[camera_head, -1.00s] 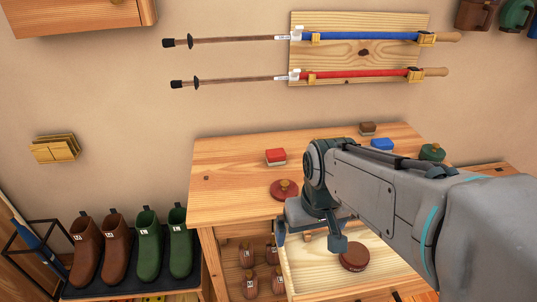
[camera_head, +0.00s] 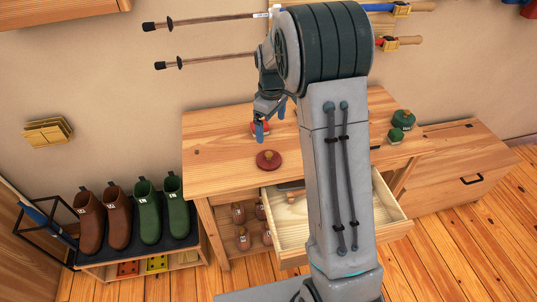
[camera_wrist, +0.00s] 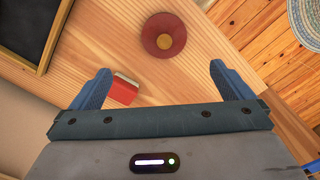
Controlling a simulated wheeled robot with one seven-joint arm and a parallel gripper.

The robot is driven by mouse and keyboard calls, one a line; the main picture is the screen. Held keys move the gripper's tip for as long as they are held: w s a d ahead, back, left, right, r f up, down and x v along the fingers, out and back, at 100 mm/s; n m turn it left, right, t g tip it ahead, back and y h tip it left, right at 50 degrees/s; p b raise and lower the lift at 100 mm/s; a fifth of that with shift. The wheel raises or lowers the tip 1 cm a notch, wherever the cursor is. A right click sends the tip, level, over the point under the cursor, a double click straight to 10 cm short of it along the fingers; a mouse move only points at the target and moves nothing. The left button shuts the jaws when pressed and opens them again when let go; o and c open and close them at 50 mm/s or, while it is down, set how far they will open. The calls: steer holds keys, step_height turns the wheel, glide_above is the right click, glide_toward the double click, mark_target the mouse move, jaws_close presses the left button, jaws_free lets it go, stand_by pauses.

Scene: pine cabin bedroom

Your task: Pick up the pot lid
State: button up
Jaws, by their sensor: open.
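The pot lid appears to be the dark red round disc (camera_head: 268,160) with a tan knob, lying flat near the front edge of the wooden desk (camera_head: 215,150). It also shows in the wrist view (camera_wrist: 164,36), beyond the fingertips. My gripper (camera_head: 271,118) is above the desk, farther back than the red disc and apart from it. In the wrist view its two blue fingers (camera_wrist: 162,76) are spread wide with nothing held between them. A similar green knobbed piece (camera_head: 403,119) sits at the desk's right end.
A red block (camera_wrist: 123,90) lies on the desk by the left finger in the wrist view. A small green block (camera_head: 395,136) is at the right. An open drawer (camera_head: 290,222) juts out below. Poles (camera_head: 215,60) hang on the wall. Boots (camera_head: 148,215) stand at left.

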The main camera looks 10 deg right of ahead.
mark_target(269, 153)
step_height(269, 153, down, 8)
steer(key=shift+p, duration=0.35)
steer(key=shift+s+a+f+p, duration=0.15)
steer(key=shift+f+p, duration=0.1)
steer(key=shift+f, duration=0.65)
steer(key=shift+w+a+f+p, duration=0.1)
steer(key=shift+f+p, duration=0.1)
steer(key=shift+f, duration=0.65)
steer(key=shift+s+a+f+p, duration=0.15)
steer(key=shift+f+p, duration=0.1)
steer(key=shift+f, duration=0.65)
steer(key=shift+w, duration=0.1)
steer(key=c, duration=1)
